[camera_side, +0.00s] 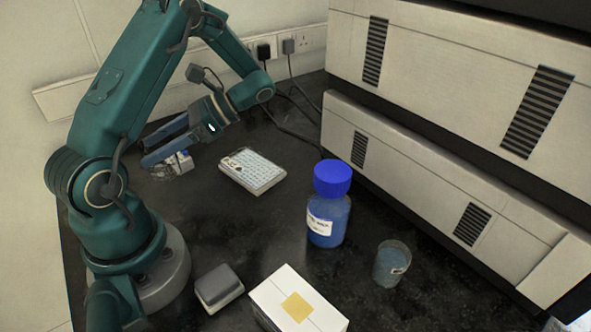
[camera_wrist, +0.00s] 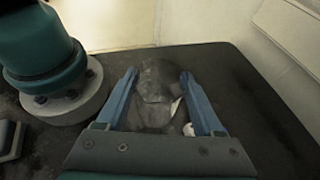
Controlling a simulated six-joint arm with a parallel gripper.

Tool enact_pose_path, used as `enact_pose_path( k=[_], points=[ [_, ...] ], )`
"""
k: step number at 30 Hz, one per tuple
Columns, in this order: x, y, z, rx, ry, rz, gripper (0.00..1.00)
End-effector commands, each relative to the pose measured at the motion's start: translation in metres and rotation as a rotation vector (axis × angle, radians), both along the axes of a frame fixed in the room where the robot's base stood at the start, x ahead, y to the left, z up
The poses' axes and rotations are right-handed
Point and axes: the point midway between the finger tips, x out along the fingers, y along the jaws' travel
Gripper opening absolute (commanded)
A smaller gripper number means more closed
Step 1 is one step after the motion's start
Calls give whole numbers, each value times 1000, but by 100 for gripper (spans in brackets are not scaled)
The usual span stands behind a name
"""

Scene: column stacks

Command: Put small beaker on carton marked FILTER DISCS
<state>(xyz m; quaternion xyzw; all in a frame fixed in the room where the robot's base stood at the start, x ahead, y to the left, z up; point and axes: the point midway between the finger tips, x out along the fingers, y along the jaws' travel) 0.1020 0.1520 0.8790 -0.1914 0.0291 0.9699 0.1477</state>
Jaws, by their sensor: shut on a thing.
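My gripper (camera_side: 146,152) is at the back left, with its blue fingers pointing left in the side view. In the wrist view my gripper (camera_wrist: 158,77) has its fingers on either side of a clear glass vessel, seemingly the small beaker (camera_wrist: 155,92), and is shut on it. A whitish patch shows on its right side. In the side view the near finger covers much of it; glassy edges and a white-and-blue patch show just below. A white carton (camera_side: 270,294) with a yellow label lies at the front; I cannot read any marking on it.
A blue-capped bottle (camera_side: 326,222) and another beaker with bluish contents (camera_side: 390,265) stand on the right. A tube rack or keypad-like white block (camera_side: 252,170) lies mid-bench. A grey box (camera_side: 218,287) lies beside the carton. White instruments (camera_side: 430,160) wall the right.

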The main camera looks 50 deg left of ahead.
Motion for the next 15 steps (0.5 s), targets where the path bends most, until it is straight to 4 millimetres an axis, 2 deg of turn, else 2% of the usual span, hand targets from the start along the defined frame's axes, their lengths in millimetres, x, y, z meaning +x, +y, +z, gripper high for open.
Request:
enact_pose_path(
  k=[1,8,15],
  points=[
    [2,-20,-4,-2,4,98,13],
    [13,-115,-2,-2,3,517,13],
    [33,-215,24,0,-3,875,13]
  ],
)
